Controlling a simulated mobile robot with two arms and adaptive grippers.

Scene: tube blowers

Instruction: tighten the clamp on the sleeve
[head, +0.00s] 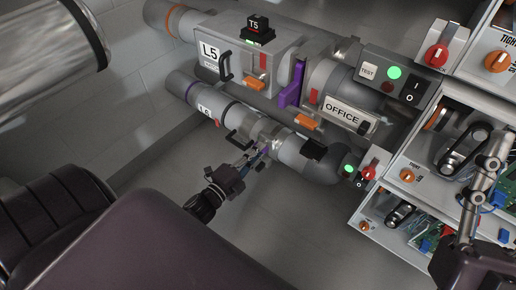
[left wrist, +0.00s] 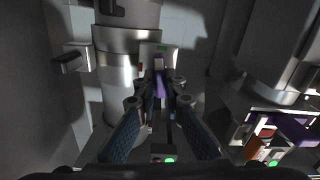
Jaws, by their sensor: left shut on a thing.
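The sleeve (head: 262,130) is a bright metal band around the lower grey pipe, between the L6 pipe section and the grey elbow. A clamp with a small purple lever (left wrist: 160,84) sits at it. My left gripper (head: 262,152) is at the near side of the sleeve, in the middle of the head view. In the left wrist view its two dark, ridged fingers (left wrist: 158,100) are shut on the purple lever. The fingers hide part of the clamp.
Above runs a larger pipe with the L5 box (head: 238,52), a purple lever (head: 292,86) and the OFFICE label (head: 346,112). A black handle (head: 240,140) stands out close to my left gripper. Open cabinets with belts (head: 462,148) fill the right. The floor below is clear.

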